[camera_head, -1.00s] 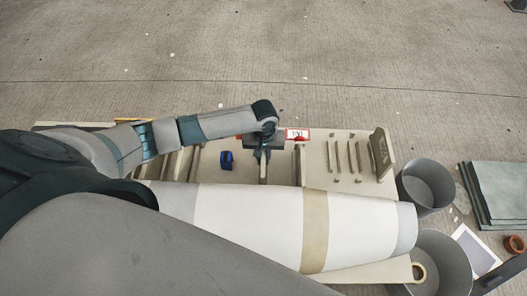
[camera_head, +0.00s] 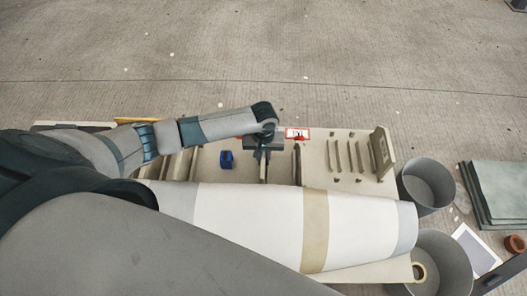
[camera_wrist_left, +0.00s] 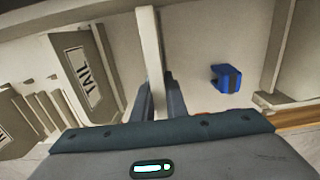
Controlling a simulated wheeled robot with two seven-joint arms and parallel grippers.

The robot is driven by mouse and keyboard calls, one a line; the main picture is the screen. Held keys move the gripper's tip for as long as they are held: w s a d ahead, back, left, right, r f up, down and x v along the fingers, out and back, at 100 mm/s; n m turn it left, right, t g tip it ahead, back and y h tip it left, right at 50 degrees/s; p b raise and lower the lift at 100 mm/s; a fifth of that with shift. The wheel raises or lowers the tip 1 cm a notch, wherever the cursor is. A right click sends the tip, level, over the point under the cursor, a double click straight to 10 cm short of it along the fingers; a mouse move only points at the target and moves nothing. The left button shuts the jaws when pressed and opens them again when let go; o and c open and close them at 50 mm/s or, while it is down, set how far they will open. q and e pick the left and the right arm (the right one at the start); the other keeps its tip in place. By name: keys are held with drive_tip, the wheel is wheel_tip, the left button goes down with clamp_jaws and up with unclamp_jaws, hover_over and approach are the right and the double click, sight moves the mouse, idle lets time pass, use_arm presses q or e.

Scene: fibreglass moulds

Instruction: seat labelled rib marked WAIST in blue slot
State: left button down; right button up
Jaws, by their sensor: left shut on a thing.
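My left gripper (camera_head: 263,153) is over the middle of the pale mould bed (camera_head: 341,180). It is shut on a thin pale rib, which runs up between the fingers in the left wrist view (camera_wrist_left: 151,50). No lettering on this rib is visible, so I cannot read its mark. A small blue slotted block (camera_head: 226,160) stands on the bed to the left of the gripper, apart from the rib. In the left wrist view the blue block (camera_wrist_left: 226,78) is to the right of the rib. My right gripper is not in view.
Several thin ribs (camera_head: 338,156) and a lettered end panel (camera_head: 382,152) stand on the bed's right. A red-edged card (camera_head: 297,134) is behind. A large white rounded form (camera_head: 248,222) hides the bed's front. Grey bins (camera_head: 427,185) stand at the right.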

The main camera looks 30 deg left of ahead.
use_arm(q)
drive_tip(key=shift+f+b, duration=0.75)
drive_tip(key=shift+f, duration=1.2)
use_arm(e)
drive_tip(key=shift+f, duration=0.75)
use_arm(q)
drive_tip(key=c, duration=1.7)
unclamp_jaws()
